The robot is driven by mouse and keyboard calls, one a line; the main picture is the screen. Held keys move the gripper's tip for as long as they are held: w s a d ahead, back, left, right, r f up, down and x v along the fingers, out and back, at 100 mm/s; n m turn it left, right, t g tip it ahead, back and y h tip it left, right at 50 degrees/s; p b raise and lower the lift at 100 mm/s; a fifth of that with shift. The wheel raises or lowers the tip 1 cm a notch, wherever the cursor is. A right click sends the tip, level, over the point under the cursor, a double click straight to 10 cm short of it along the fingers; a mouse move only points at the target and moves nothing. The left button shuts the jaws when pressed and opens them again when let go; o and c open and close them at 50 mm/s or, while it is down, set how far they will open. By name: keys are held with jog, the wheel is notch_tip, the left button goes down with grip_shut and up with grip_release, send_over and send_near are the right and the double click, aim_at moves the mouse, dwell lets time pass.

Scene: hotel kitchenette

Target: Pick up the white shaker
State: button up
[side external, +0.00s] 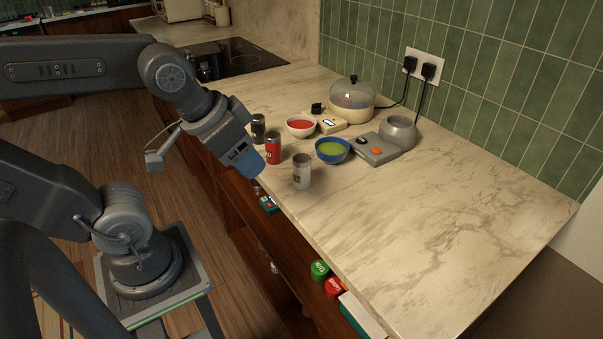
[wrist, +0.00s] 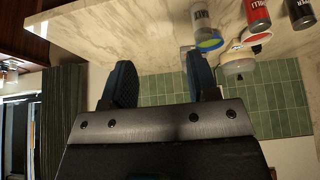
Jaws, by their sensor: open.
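The white shaker (side external: 302,174) stands upright near the front edge of the marble counter, its label partly turned from the side camera. It also shows at the top of the wrist view (wrist: 201,20), where the picture is inverted. My gripper (side external: 248,164) is at the counter's front edge, left of the white shaker and apart from it. In the wrist view its two blue fingers (wrist: 162,80) are spread with nothing between them. A red shaker (side external: 273,149) and a black shaker (side external: 258,129) stand farther left, close behind the gripper.
A blue bowl (side external: 333,160) with green contents and a white bowl (side external: 301,133) with red contents stand behind the shakers. A grey appliance (side external: 379,150) and a domed cooker (side external: 351,112) are at the back. The counter's right side (side external: 440,230) is clear. An open drawer (side external: 290,290) lies below.

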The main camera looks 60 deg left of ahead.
jog(key=o, duration=0.3)
jog(key=m+t+y, duration=0.4)
jog(key=m+y, duration=0.6)
jog(key=m, duration=1.7)
send_near(300, 176)
jog(key=x, duration=1.2)
jog(key=shift+a+f, duration=0.1)
